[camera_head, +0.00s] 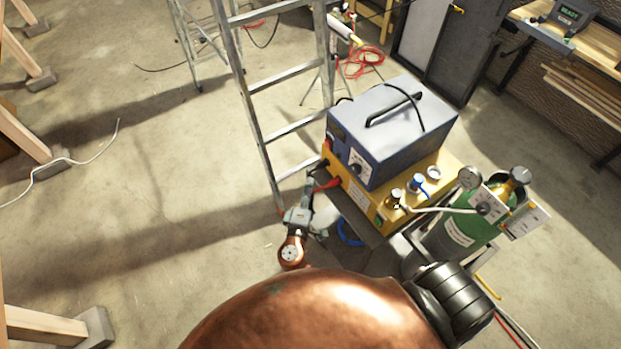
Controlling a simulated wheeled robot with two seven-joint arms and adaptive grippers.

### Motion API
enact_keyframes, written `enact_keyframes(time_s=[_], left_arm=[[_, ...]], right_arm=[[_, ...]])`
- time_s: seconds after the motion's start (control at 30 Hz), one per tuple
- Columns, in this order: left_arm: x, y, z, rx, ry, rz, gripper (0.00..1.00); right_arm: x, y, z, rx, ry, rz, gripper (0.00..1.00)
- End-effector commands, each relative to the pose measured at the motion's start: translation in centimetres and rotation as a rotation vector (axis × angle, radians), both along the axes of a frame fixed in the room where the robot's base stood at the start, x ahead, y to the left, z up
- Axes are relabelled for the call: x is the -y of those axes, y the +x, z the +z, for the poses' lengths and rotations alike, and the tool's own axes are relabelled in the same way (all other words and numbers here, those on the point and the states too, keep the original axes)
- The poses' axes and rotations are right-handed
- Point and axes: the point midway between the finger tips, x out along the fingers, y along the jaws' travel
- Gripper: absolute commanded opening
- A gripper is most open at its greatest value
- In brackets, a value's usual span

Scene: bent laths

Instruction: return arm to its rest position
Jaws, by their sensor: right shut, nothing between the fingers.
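My right arm shows as a large copper-coloured link across the bottom of the view. Beyond it, a small copper wrist joint leads to my right gripper (308,184), which is small and partly blends with the dark things behind it. The gripper is shut and empty. It appears just left of the yellow box under the blue-grey machine, near the foot of the ladder; whether it touches anything cannot be told. My left gripper is not in view.
A blue-grey machine (392,130) sits on a yellow box (356,196) on a cart. A green gas cylinder (455,235) with gauges stands to the right. A metal ladder (252,110) stands behind. A workbench (545,35) is at upper right. Concrete floor at left is mostly clear.

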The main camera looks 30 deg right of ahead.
Motion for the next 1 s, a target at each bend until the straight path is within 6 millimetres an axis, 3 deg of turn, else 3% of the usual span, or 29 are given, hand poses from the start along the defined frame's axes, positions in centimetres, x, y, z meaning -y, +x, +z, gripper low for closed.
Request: enact_keyframes(time_s=[0.5, 0.63, 0.77, 0.87, 1.0], left_arm=[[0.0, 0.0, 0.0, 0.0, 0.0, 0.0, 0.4], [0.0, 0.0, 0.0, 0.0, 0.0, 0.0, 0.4], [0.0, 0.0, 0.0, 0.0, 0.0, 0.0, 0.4], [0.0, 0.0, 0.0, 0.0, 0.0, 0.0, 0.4], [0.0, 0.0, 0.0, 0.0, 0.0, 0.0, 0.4]], right_arm=[[0.0, 0.0, 0.0, -0.001, 0.001, 0.001, 0.0], [0.1, 0.1, -2.0, -0.037, 0.019, 0.011, 0.0], [0.7, -0.3, -8.3, -0.154, 0.093, 0.037, 0.0], [1.3, -1.6, -15.3, -0.275, 0.186, 0.056, 0.0], [1.9, -5.2, -25.0, -0.437, 0.338, 0.066, 0.0]])
